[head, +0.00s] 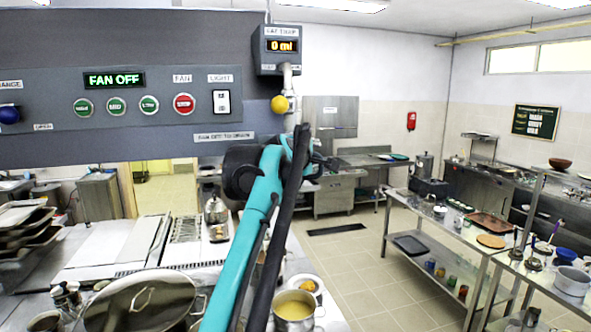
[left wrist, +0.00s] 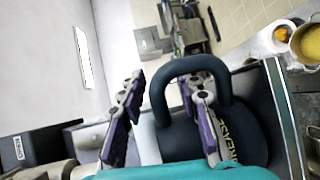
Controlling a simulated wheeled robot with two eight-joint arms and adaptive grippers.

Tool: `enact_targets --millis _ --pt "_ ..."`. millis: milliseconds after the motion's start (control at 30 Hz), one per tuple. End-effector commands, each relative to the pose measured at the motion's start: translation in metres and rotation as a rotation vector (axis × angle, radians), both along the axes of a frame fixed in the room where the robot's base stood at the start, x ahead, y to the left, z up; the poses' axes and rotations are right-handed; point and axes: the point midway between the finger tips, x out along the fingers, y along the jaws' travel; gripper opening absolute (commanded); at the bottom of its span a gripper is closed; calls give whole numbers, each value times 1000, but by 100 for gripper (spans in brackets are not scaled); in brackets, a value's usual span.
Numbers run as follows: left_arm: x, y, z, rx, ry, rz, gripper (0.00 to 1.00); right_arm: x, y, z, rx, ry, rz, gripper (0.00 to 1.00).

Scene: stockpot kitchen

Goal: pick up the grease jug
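The grease jug (left wrist: 247,137) is dark blue-grey, with pale lettering and a large loop handle, in the left wrist view. My left gripper (left wrist: 163,82) has its two purple-padded fingers apart. One upright of the handle stands between them: one finger is outside the loop, the other lies across its opening. A gap shows between the left finger and the handle, so the fingers are not closed on it. In the head view my left gripper (head: 320,165) is small beyond the teal arm, and I cannot make out the jug clearly there. My right gripper is not in view.
A grey hood panel (head: 130,130) with buttons and a FAN OFF display spans the upper left. The grease trap box (head: 282,48) reads 0 ml, with a yellow-knobbed valve (head: 280,104) below. A soup pot (head: 293,312) stands near the arm. Open floor lies right of the counter.

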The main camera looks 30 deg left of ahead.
Motion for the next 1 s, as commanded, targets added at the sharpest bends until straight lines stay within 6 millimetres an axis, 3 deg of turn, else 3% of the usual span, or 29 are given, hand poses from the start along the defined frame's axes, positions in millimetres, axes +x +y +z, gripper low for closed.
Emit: enact_targets --millis 33,100,667,1000 --pt "0 0 0 0 0 0 18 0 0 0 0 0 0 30" --pt "0 0 0 0 0 0 0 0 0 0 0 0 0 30" --pt "0 0 3 0 0 0 0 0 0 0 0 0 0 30" --pt "0 0 38 0 0 0 0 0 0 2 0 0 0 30"
